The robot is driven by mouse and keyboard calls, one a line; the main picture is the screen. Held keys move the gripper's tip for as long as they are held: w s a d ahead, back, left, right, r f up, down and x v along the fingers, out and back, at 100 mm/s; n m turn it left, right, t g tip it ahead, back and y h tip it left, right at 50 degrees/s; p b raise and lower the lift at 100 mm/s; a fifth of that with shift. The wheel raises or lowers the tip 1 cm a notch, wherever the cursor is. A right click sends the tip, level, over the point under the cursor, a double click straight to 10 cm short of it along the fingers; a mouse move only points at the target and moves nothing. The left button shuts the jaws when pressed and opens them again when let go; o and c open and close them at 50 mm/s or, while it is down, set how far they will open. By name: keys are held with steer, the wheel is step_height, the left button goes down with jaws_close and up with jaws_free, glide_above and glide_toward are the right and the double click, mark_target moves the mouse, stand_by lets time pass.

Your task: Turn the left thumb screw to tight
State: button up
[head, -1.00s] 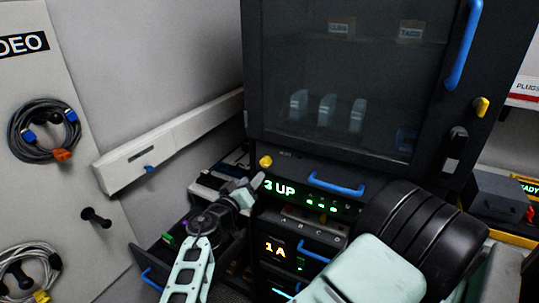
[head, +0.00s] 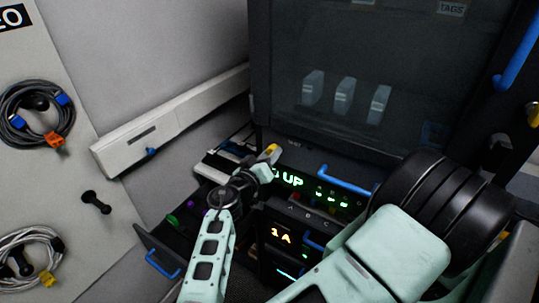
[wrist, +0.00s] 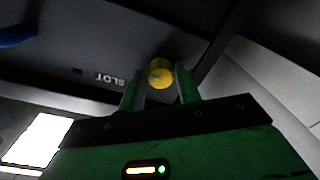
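The left thumb screw (head: 271,151) is a yellow knob on the dark front of the rack, at the left end of the unit with the green "UP" display. In the wrist view the round yellow screw (wrist: 160,73) sits between the tips of my gripper (wrist: 161,82). The fingers stand apart, with a narrow gap showing beside the screw, so they do not look closed on it. In the head view my gripper (head: 267,163) is at the screw and covers its lower part. The screw's turn position cannot be read.
A blue handle (head: 345,181) lies right of the screw on the same unit. An open drawer (head: 160,250) stands at lower left. The glass-fronted cabinet (head: 300,125) rises above.

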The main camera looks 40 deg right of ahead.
steer(key=c, duration=0.5)
steer(key=shift+n, duration=0.3)
steer(key=n, duration=0.8)
steer(key=n+g+b, duration=0.1)
steer(key=n, duration=0.7)
steer(key=shift+a+r+n, duration=0.1)
steer(key=shift+r+n, duration=0.1)
steer(key=shift+n, duration=0.1)
steer(key=o, duration=1)
